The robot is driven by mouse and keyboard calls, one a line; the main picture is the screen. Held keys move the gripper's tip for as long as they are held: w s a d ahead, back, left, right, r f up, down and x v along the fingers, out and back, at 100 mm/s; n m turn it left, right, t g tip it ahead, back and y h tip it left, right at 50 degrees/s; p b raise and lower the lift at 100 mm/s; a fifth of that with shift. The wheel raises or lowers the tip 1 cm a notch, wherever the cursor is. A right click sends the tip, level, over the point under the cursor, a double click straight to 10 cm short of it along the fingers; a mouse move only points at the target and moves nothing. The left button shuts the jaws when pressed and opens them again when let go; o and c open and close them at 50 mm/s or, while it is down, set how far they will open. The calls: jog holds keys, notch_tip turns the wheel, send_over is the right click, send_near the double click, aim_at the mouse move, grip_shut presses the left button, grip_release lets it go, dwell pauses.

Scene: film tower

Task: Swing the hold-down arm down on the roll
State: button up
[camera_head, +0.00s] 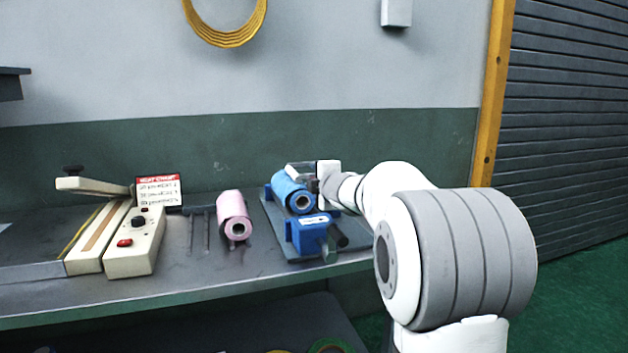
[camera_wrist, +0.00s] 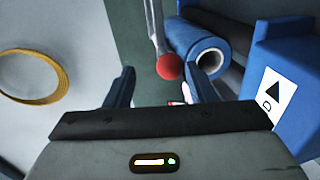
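A blue roll (camera_head: 287,188) sits on the blue stand (camera_head: 307,235) at the right of the bench. It also shows in the wrist view (camera_wrist: 190,42). In the wrist view, the hold-down arm is a thin grey rod (camera_wrist: 155,22) with a red ball knob (camera_wrist: 169,67), beside the roll. My gripper (camera_wrist: 163,82) is open. The knob appears between the fingertips or just beyond them; contact cannot be told. In the head view my gripper (camera_head: 303,171) is behind and above the roll, and the hold-down arm cannot be made out there.
A pink roll (camera_head: 232,210) lies on the bench left of the stand. A cream heat sealer (camera_head: 136,243) and a red-and-white sign (camera_head: 159,189) stand further left. A yellow coil (camera_head: 228,36) hangs on the wall behind. A blue block with a triangle label (camera_wrist: 285,85) is close right of my gripper.

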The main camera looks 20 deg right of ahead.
jog(key=shift+s+d+r, duration=0.1)
jog(key=shift+s+r, duration=0.1)
jog(key=shift+s, duration=0.9)
jog(key=shift+s+r, duration=0.15)
jog(key=shift+s, duration=0.9)
